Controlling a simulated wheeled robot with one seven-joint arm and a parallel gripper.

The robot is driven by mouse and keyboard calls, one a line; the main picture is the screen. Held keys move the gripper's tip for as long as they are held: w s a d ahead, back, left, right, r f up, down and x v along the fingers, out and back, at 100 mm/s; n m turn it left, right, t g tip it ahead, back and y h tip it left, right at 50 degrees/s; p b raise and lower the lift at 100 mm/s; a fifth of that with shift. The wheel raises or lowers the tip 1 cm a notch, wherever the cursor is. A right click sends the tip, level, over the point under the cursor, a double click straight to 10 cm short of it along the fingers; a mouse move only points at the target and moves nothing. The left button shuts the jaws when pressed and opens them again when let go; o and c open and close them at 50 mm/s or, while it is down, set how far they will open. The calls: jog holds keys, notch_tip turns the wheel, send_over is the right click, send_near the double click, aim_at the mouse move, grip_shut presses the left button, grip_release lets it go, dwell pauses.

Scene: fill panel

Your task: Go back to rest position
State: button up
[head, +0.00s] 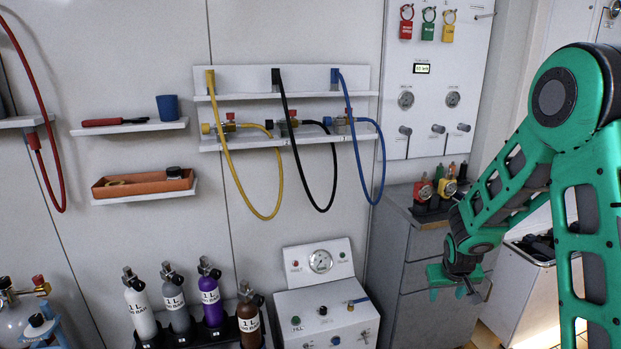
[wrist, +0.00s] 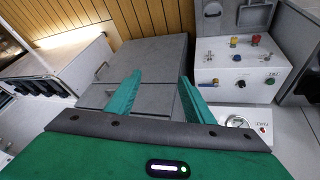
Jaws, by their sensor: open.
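My gripper (head: 460,289) hangs at the end of my green arm on the right of the head view, in front of the grey drawer cabinet (head: 412,262). In the wrist view my gripper (wrist: 160,84) shows two green fingers spread apart with nothing between them. The grey cabinet also shows in the wrist view (wrist: 145,62) beyond the fingers. The gripper appears clear of the things around it, though its exact distance from the cabinet is hard to tell.
A white control box (head: 325,302) with a gauge stands left of my gripper. Several bottles (head: 210,295) stand in a rack further left. Yellow (head: 233,165), black (head: 290,150) and blue (head: 354,150) hoses hang on the wall. Padlocks (head: 428,24) hang on the upper panel.

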jog(key=s+d+r+m+g, duration=0.1)
jog(key=s+d+r+m, duration=0.15)
jog(key=s+r, duration=0.5)
jog(key=s+d+r+m+g, duration=0.1)
jog(key=s+d+r+g, duration=0.2)
jog(key=s, duration=0.8)
jog(key=s+a+r+m+y, duration=0.1)
jog(key=s+r, duration=0.2)
jog(key=s, duration=0.6)
jog(key=s+a+r+m+y, duration=0.1)
jog(key=s+r, duration=0.2)
jog(key=s, duration=0.7)
jog(key=shift+s+a+r+g+y, duration=0.2)
jog(key=shift+a+g+y, duration=0.1)
jog(key=shift+a, duration=0.1)
jog(key=shift+w+f, duration=0.3)
jog(key=shift+w, duration=0.3)
